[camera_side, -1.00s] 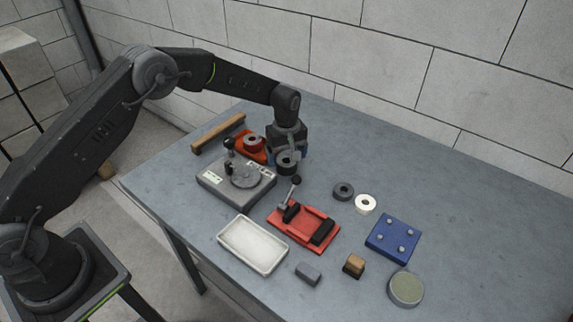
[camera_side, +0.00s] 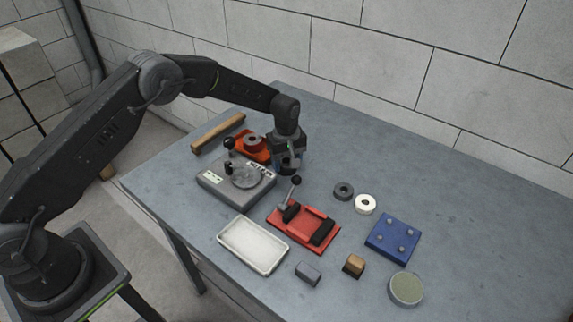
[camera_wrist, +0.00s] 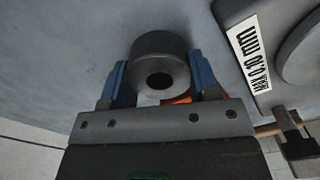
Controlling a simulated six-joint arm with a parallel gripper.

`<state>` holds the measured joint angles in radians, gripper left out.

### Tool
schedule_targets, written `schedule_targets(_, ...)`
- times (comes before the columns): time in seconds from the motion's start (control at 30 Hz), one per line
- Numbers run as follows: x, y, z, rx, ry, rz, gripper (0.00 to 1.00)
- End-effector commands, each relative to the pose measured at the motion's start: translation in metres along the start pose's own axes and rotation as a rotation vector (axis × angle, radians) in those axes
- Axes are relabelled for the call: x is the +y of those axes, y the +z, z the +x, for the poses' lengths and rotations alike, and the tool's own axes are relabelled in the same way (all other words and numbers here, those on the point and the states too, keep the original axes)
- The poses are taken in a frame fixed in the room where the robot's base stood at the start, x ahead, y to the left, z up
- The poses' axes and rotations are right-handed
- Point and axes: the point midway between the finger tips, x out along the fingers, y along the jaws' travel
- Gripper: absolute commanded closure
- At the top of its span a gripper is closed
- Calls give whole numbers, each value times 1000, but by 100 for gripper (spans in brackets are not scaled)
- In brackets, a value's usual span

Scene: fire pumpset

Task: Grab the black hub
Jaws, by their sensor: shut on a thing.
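The black hub (camera_wrist: 162,50) is a short dark cylinder with a hole through its middle. In the wrist view it sits between the two blue fingers of my gripper (camera_wrist: 159,78), which are shut on it from both sides. In the side view my gripper (camera_side: 289,164) points down behind and to the right of the grey gauge stand, and the hub (camera_side: 288,157) shows dark between the fingers, partly covered. I cannot tell whether the hub still touches the table.
The back right is clear.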

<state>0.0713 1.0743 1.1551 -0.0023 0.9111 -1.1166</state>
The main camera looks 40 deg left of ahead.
Motion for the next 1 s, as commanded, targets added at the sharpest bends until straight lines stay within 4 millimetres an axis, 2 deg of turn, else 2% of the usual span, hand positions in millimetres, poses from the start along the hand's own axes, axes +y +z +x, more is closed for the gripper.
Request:
schedule_targets(0.03, 0, 0, 0, 0, 0, 0, 71)
schedule_targets(0.17, 1, 0, -1, 1, 3, 0, 83)
schedule_targets(0.47, 1, 0, -8, 1, 4, 0, 83)
schedule_targets(0.8, 1, -1, -70, 3, 5, -1, 83)
schedule_targets(1.0, -2, -2, -97, 3, 2, -7, 83)
